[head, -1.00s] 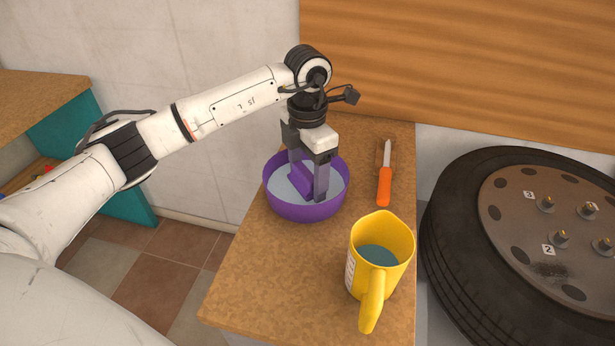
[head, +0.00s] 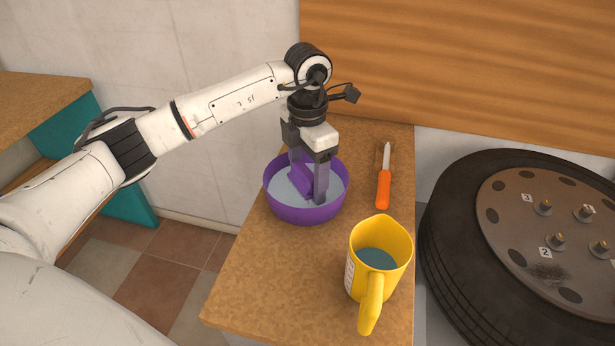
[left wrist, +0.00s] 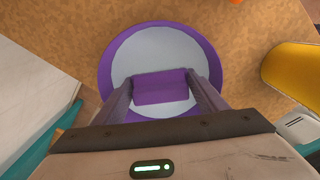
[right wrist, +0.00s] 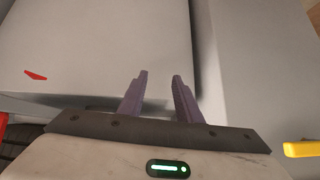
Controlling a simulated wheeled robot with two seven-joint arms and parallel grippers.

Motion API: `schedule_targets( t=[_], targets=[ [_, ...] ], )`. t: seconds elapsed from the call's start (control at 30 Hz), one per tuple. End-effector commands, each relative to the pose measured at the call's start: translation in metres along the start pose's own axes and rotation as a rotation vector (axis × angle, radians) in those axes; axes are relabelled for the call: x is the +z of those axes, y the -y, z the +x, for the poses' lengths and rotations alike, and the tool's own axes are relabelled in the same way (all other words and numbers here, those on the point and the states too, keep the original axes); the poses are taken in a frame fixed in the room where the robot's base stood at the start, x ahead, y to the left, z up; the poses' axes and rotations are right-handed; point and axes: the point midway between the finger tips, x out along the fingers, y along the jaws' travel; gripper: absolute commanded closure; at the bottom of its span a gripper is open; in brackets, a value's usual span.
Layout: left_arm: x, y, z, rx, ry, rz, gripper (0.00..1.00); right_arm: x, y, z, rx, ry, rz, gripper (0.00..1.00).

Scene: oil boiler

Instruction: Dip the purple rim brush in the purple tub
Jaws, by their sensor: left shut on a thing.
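The purple tub (head: 292,213) stands on the wooden counter and holds a pale liquid. It also shows in the left wrist view (left wrist: 107,62). My left gripper (head: 309,186) points down over the tub, with its fingers inside the rim. It is shut on the purple rim brush (head: 299,182), whose block sits between the fingers in the left wrist view (left wrist: 160,88). The brush's lower part is hidden, so I cannot tell how deep it is in the liquid. My right gripper (right wrist: 158,76) shows only in its wrist view, fingers apart and empty.
A yellow jug (head: 362,258) with bluish liquid stands at the front right of the counter (head: 270,285). An orange-handled tool (head: 383,188) lies right of the tub. The counter's front left is clear.

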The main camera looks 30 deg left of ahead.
Motion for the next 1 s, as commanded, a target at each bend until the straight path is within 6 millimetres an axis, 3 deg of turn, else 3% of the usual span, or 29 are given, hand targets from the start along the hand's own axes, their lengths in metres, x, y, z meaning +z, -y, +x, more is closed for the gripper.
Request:
schedule_targets(
  t=[0.6, 1.0],
  targets=[
    [0.0, -0.001, -0.054, 0.002, 0.002, 0.0, 0.52, -0.026, 0.002, -0.027, 0.001, 0.001, 0.0, 0.69],
    [0.0, 0.0, -0.056, 0.001, 0.002, 0.0, 0.52, -0.027, 0.002, -0.027, 0.001, 0.0, 0.0, 0.69]
  ],
)
